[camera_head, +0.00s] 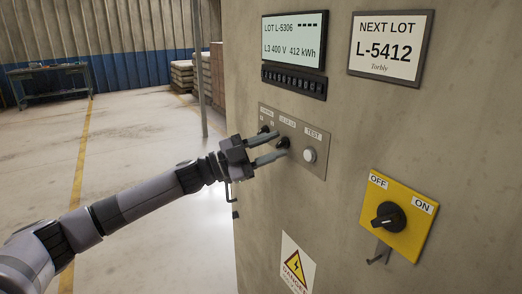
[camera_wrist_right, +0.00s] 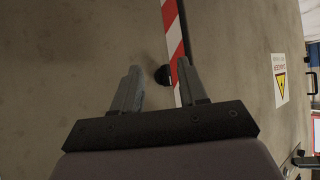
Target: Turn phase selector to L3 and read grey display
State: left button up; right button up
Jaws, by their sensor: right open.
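The grey display (camera_head: 293,42) on the cabinet reads "LOT L-5306" with dashes, and "L3 400 V 412 kWh" below. Under it, a small panel (camera_head: 318,166) carries a black knob (camera_head: 265,129) at left, a second black knob (camera_head: 283,142) under a small label that seems to read L1 L2 L3, and a white TEST button (camera_head: 309,155). My left gripper (camera_head: 283,144) has its fingers apart, one on each side of the second knob; I cannot tell whether they touch it. My right gripper (camera_wrist_right: 162,84) is open and empty in the right wrist view.
A yellow OFF/ON plate with a black switch (camera_head: 389,217) is at lower right. A NEXT LOT L-5412 sign (camera_head: 390,47) and a danger sign (camera_head: 298,265) are on the cabinet. The right wrist view shows red-white tape (camera_wrist_right: 173,45) and a dark round part (camera_wrist_right: 162,75).

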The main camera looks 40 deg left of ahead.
pick_arm(q)
jog(key=b+v, duration=0.1)
jog(key=v, duration=0.5)
jog(key=shift+s+a+b, duration=0.2)
jog(key=shift+s+b, duration=0.1)
jog(key=shift+b, duration=0.1)
jog(key=shift+f, duration=0.1)
dwell(0.3)
